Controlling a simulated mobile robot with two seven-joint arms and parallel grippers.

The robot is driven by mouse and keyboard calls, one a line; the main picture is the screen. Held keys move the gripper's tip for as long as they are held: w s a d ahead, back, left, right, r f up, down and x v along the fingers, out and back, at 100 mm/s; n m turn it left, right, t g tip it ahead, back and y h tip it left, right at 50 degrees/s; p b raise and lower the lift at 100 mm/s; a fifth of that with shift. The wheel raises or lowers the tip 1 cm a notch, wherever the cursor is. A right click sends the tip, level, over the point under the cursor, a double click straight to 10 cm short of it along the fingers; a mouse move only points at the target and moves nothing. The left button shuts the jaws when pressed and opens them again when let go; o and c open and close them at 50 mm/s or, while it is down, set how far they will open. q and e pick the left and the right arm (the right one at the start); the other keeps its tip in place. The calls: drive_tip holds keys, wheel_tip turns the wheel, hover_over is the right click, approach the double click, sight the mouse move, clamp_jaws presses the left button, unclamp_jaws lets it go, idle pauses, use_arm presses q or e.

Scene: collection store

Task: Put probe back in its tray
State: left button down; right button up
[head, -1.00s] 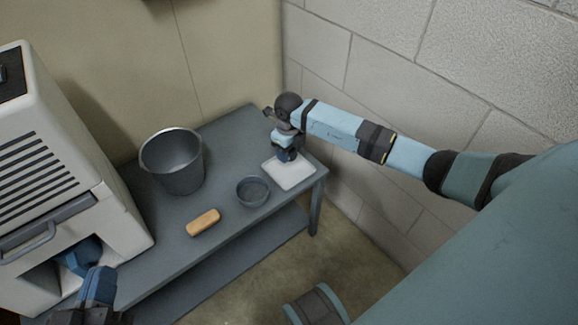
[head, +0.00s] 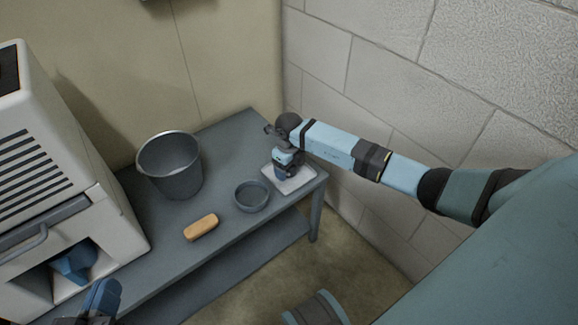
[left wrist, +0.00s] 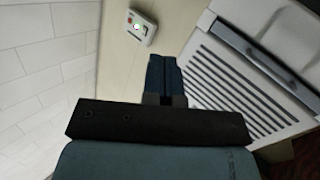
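A shallow white tray (head: 304,182) lies at the right end of the grey table. My right gripper (head: 287,175) points down over the tray, its tips at or just above the tray's surface. Its fingers are small and partly hidden here, so I cannot tell whether they hold anything. I cannot make out a probe in any view. My left gripper (head: 104,292) is at the lower left, in front of the machine and away from the tray. In the left wrist view its blue fingers (left wrist: 165,78) are together with nothing between them.
A dark bowl (head: 252,205) and an orange-tan block (head: 201,227) are left of the tray on the table (head: 170,235). A grey bucket (head: 170,180) stands behind. A white vented machine (head: 110,215) with a blue part (head: 76,262) in its opening is at left. A block wall is close at right.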

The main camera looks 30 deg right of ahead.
use_arm(q)
wheel_tip(320, 180, up, 6)
drive_tip(key=t+p, duration=0.2)
drive_tip(key=p, duration=0.2)
drive_tip(key=shift+a+r+n+t, duration=0.15)
drive_tip(key=shift+a+n+t, duration=0.15)
drive_tip(key=shift+t, duration=0.1)
use_arm(e)
wheel_tip(320, 180, up, 12)
drive_tip(key=shift+r, duration=0.2)
use_arm(q)
drive_tip(key=shift+s, duration=0.1)
use_arm(e)
drive_tip(key=shift+s, duration=0.1)
